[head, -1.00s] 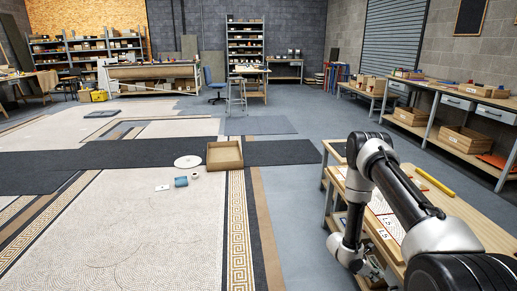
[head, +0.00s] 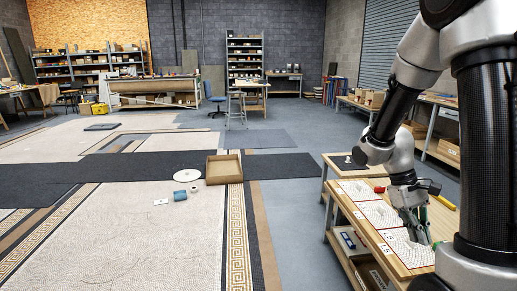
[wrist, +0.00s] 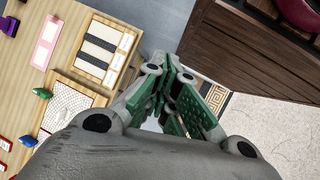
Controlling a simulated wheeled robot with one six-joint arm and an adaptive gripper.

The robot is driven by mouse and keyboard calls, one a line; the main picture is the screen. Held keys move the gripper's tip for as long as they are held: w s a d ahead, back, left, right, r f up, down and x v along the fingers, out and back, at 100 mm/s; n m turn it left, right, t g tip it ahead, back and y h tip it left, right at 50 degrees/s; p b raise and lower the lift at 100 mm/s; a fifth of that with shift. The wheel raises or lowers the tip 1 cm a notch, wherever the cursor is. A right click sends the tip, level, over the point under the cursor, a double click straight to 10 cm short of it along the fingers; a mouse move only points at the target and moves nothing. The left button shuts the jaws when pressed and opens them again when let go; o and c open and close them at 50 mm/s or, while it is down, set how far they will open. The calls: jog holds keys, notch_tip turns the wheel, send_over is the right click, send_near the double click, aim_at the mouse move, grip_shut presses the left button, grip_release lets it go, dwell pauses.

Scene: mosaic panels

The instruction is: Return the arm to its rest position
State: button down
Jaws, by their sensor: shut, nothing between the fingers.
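My arm comes in from the right of the head view, bent, with its wrist low over the workbench (head: 352,218). My gripper (head: 424,236) is above the nearest mosaic panel there; its tips are partly hard to make out. In the wrist view my gripper (wrist: 172,75) shows grey fingers with green pads drawn together, and nothing is held between them. Mosaic panels with white and grey tiles, such as the far one (head: 354,189), lie in a row along the bench top. I cannot tell whether the fingertips touch the near panel.
A yellow-handled tool (head: 441,200) and a red piece (head: 380,189) lie on the bench. In the wrist view a green piece (wrist: 42,93) and a panel with dark strips (wrist: 100,47) lie left of the fingers. An open tan box (head: 224,169) stands on the mosaic floor.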

jog(key=s+a+r+m+t+y, duration=0.1)
jog(key=s+a+r+t, duration=0.3)
jog(key=r, duration=0.4)
jog(key=s+a+r+m+t+y, duration=0.1)
jog(key=s+a+r+t+y, duration=0.1)
jog(key=r, duration=0.7)
jog(key=s+a+t, duration=0.1)
jog(key=a+t, duration=0.1)
jog(key=t, duration=0.1)
jog(key=shift+s+a+r, duration=0.2)
jog(key=shift+s+a, duration=0.15)
jog(key=shift+s, duration=0.05)
